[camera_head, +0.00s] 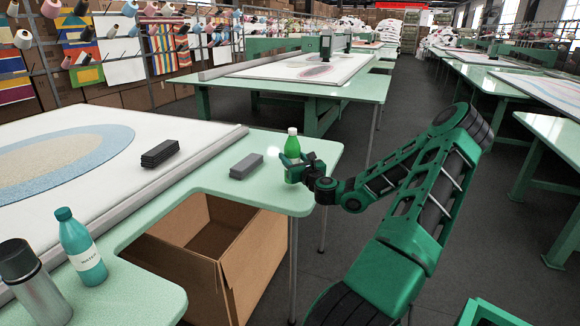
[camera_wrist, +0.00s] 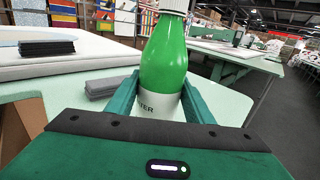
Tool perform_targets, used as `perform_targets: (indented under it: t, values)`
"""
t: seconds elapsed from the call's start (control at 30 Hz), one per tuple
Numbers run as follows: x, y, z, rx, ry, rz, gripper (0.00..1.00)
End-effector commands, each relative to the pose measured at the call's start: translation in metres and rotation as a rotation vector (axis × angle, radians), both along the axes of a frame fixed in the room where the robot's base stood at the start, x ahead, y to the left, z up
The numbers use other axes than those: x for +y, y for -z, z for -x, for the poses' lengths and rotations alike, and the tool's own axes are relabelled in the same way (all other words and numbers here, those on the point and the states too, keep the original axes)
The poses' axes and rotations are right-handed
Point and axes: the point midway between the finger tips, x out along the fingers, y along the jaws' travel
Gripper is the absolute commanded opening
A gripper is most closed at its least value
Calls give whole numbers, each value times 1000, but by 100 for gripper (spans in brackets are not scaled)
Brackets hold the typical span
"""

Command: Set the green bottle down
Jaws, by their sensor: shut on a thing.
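The green bottle (camera_head: 292,150) has a white cap and a white label and is upright. It stands out at the right end of the pale green table (camera_head: 322,160), close to its edge. My gripper (camera_head: 296,170) is shut around the lower part of the bottle, from the right. In the wrist view the bottle (camera_wrist: 164,65) is between my two fingers (camera_wrist: 158,98), with part of its label showing above the palm. Its base is hidden by my gripper, so I cannot tell whether it touches the table.
A grey block (camera_head: 247,165) lies left of the bottle, and a dark stack (camera_head: 160,153) lies farther left. A teal water bottle (camera_head: 80,246) and a grey flask (camera_head: 32,286) stand at the front left. An open cardboard box (camera_head: 248,262) is below the table.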

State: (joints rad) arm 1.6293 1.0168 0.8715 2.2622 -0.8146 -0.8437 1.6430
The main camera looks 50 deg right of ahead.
Motion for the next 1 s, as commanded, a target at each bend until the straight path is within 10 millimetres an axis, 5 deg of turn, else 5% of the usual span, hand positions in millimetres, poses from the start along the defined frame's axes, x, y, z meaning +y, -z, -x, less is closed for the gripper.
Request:
perform_targets:
  t: [0.3, 0.73, 0.77, 0.8, 1.0]
  values:
    - [0, 27, 0, -2, 0, -1, 8]
    - [0, 31, 0, -2, 1, -1, 8]
    - [0, 32, 0, 0, 1, -1, 52]
    - [0, 31, 0, 0, 1, 0, 62]
    - [0, 31, 0, 0, 1, 0, 66]
